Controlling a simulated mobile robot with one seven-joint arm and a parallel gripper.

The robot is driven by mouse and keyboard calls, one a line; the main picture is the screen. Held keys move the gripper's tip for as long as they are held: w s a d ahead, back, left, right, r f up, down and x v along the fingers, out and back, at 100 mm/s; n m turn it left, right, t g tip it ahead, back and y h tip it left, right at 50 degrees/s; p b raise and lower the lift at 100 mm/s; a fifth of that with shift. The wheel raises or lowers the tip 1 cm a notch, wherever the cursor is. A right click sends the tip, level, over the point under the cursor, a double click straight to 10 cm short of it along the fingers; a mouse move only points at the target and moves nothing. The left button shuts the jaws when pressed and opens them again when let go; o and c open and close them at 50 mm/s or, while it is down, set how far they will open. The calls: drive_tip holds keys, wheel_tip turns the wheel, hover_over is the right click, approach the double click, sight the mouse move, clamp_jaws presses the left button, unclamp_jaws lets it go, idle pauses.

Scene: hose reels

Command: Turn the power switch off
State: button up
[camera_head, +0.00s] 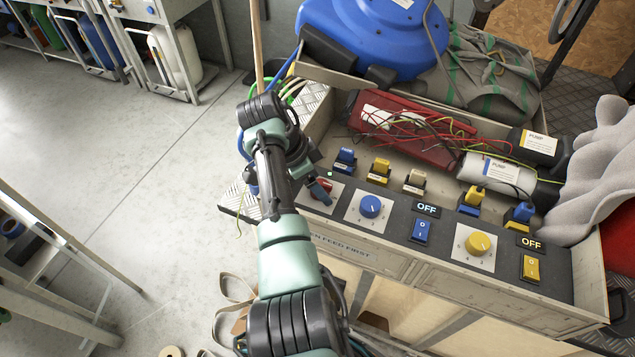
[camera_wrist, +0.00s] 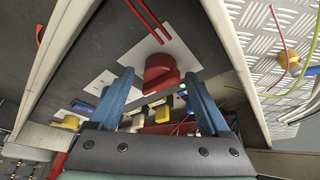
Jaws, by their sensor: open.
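A red rotary knob (camera_wrist: 160,71) on a white plate looks like the power switch on the dark control panel. In the head view the red knob (camera_head: 322,185) is at the panel's left end, partly hidden by my arm. My gripper (camera_wrist: 157,78) is open, with one blue finger on each side of the knob in the wrist view. I cannot tell if the fingers touch it. In the head view a blue finger of my gripper (camera_head: 319,191) shows beside the knob. Two red lines are marked on the panel near the plate.
A blue dial (camera_head: 370,206), a yellow dial (camera_head: 478,243), a blue rocker (camera_head: 422,230) and a yellow rocker (camera_head: 531,267) with OFF signs sit to the right. Small coloured switches line the panel's back edge. A red box (camera_head: 411,135) with loose wires and a blue reel (camera_head: 375,35) are behind.

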drive_tip(key=shift+f, duration=0.1)
clamp_jaws()
idle(0.4)
drive_tip(key=shift+p, duration=0.5)
drive_tip(key=n+p, duration=0.3)
drive_tip(key=shift+s+d+r+t+y, duration=0.15)
drive_tip(key=shift+r+t+y, duration=0.15)
drive_tip(key=shift+t, duration=0.1)
drive_tip(key=n+y+p, duration=0.1)
drive_tip(key=n+p, duration=0.1)
drive_tip(key=n+t+p, duration=0.1)
drive_tip(key=n+p, duration=0.1)
drive_tip(key=n, duration=0.1)
drive_tip(key=shift+d+f+y+p, duration=0.1)
drive_tip(key=shift+d+y+p, duration=0.05)
drive_tip(key=shift+y+p, duration=0.2)
drive_tip(key=n+y, duration=0.1)
drive_tip(key=n, duration=0.1)
drive_tip(key=n+t+p, duration=0.1)
drive_tip(key=n, duration=0.2)
drive_tip(key=shift+d+f+y, duration=0.1)
drive_tip(key=shift+d+y, duration=0.05)
drive_tip(key=shift+y, duration=0.2)
drive_tip(key=n+y, duration=0.1)
drive_tip(key=n, duration=0.3)
drive_tip(key=shift+d+n+y, duration=0.1)
drive_tip(key=shift+n+y, duration=0.2)
drive_tip(key=shift+y, duration=0.1)
